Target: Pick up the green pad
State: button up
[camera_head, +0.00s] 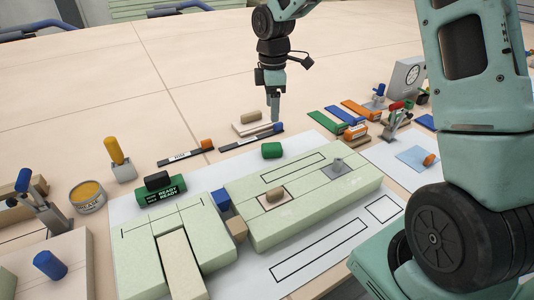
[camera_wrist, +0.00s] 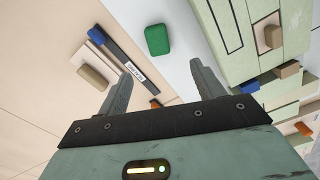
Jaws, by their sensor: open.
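The green pad (camera_head: 271,150) is a small rounded block lying on the white sheet, just behind the large pale green panel (camera_head: 330,205). In the wrist view the green pad (camera_wrist: 157,40) shows beyond the fingertips, roughly in line with the gap between them. My gripper (camera_head: 275,112) points down, above and behind the pad in the head view, and is apart from it. In the wrist view my gripper's two fingers (camera_wrist: 160,82) are spread with nothing between them.
A dark strip with a blue end (camera_head: 252,138) and a beige block with a knob (camera_head: 250,122) lie behind the pad. A dark strip with an orange end (camera_head: 187,153) lies to the left. Coloured strips (camera_head: 342,115) lie to the right. The far table is clear.

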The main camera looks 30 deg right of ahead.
send_over(272, 146)
jog(key=f, duration=0.4)
jog(key=f+b, duration=0.1)
jog(key=f, duration=0.4)
jog(key=shift+s+a+f, duration=0.15)
jog(key=shift+a+f, duration=0.05)
jog(key=shift+f, duration=0.1)
jog(key=shift+w+d+f, duration=0.1)
jog(key=shift+f, duration=1.2)
jog(key=shift+w+d+f, duration=0.1)
jog(key=shift+f, duration=1.2)
jog(key=c, duration=1.1)
jog(key=shift+r, duration=0.15)
notch_tip(272, 146, up, 10)
jog(key=shift+f+p, duration=0.1)
jog(key=shift+p, duration=0.25)
jog(key=shift+o, duration=1.4)
jog(key=shift+c, duration=0.8)
jog(key=shift+s, duration=0.1)
